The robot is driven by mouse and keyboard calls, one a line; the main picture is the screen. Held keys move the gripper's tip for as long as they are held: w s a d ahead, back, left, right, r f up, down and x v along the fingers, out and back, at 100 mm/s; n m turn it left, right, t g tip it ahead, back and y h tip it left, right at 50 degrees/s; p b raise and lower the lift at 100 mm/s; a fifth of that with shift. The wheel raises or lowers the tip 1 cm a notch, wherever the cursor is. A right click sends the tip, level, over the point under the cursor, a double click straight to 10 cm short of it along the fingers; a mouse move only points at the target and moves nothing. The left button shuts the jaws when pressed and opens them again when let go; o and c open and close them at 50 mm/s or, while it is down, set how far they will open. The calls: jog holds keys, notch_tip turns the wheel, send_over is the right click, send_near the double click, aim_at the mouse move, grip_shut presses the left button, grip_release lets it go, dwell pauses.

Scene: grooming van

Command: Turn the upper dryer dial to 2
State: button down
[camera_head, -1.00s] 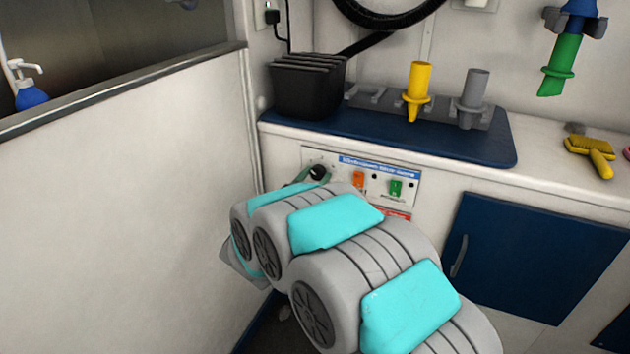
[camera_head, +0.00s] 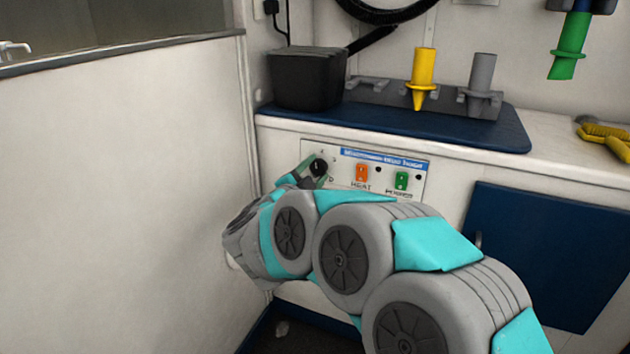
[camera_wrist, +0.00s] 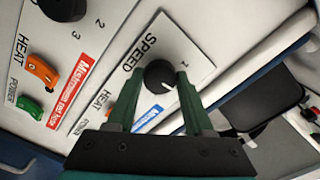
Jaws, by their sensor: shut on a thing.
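The upper dryer dial is a round black knob (camera_head: 319,166) at the left end of the white upper panel (camera_head: 410,163), which has a blue strip. In the wrist view the same dial (camera_wrist: 159,73) sits beside the word SPEED, with a 1 visible near it. A small white mark shows on the knob's edge; its exact setting is unclear. My gripper (camera_wrist: 159,84) has green fingers, one on each side of the knob, and is shut on it. The fingers hide part of the panel and any other numbers there.
The lower panel, with a red label (camera_wrist: 70,90), another black dial (camera_wrist: 63,8), an orange HEAT switch (camera_wrist: 42,70) and a green POWER switch (camera_wrist: 30,108), is beside my gripper. A blue-topped counter holds a black bin (camera_head: 307,80). A wall (camera_head: 120,170) stands close on the left.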

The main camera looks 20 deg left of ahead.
jog(key=shift+m+b, duration=0.4)
jog(key=shift+m, duration=0.1)
jog(key=shift+c, duration=1.4)
grip_release()
jog(key=s, duration=0.7)
jog(key=shift+s+a, duration=0.3)
jog(key=shift+s, duration=0.05)
